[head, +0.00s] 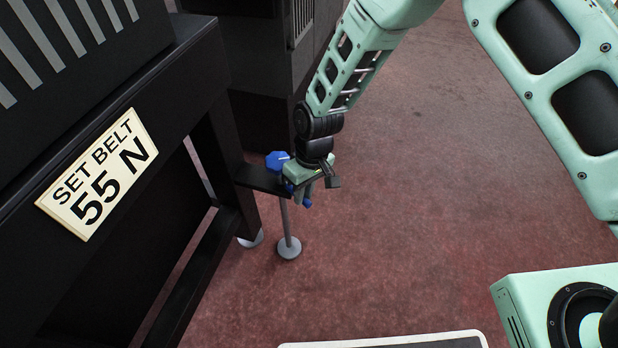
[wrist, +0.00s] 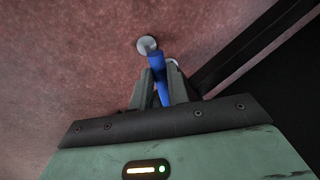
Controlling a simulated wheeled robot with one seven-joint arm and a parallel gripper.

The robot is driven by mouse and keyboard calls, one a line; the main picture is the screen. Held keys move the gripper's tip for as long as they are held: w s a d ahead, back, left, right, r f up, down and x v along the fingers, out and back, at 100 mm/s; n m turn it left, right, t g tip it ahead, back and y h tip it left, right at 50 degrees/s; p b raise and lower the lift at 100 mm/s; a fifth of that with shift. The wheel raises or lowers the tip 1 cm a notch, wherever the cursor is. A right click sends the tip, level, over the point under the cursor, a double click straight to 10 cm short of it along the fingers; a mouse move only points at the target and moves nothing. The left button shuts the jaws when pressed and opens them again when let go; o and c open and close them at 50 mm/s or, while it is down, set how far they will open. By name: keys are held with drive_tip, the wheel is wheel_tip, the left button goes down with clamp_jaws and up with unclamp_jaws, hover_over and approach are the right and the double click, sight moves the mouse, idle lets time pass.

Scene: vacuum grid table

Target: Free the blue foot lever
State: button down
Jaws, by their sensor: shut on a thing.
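My gripper (head: 308,188) is at a black bracket (head: 262,179) on the corner of the dark table frame. In the wrist view my gripper (wrist: 163,80) is shut on the blue foot lever (wrist: 156,62), which runs between its two fingers and sticks out past their tips. In the head view, the lever's blue end (head: 308,204) shows just below the fingers, and the rest is mostly hidden by the gripper. A blue knob (head: 276,160) with a white mark sits on top of the bracket.
A grey leg with a round foot (head: 289,248) stands on the red floor below the bracket. Another round foot (head: 251,239) is beside it. A sign (head: 97,175) reads "SET BELT 55 N". The floor to the right is clear.

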drive_tip(key=shift+s+a+m+t+y+p, duration=0.1)
drive_tip(key=shift+s+a+m+t+p, duration=0.2)
drive_tip(key=shift+a+m+p, duration=0.85)
drive_tip(key=shift+s+a+m+t+y+p, duration=0.15)
drive_tip(key=shift+s+a+m+p, duration=0.45)
drive_tip(key=shift+m, duration=0.9)
drive_tip(key=shift+s+a+m+t+y+p, duration=0.1)
drive_tip(key=shift+s+a+m+t+p, duration=0.15)
drive_tip(key=shift+a+m+p, duration=0.85)
drive_tip(key=shift+d+m+b, duration=0.1)
drive_tip(key=shift+m+b, duration=0.25)
drive_tip(key=c, duration=1.3)
unclamp_jaws()
drive_tip(key=shift+c, duration=0.2)
drive_tip(key=shift+r, duration=0.1)
drive_tip(key=p+v, duration=0.3)
drive_tip(key=v, duration=1.4)
drive_tip(key=shift+r+p, duration=0.15)
drive_tip(key=shift+p, duration=0.25)
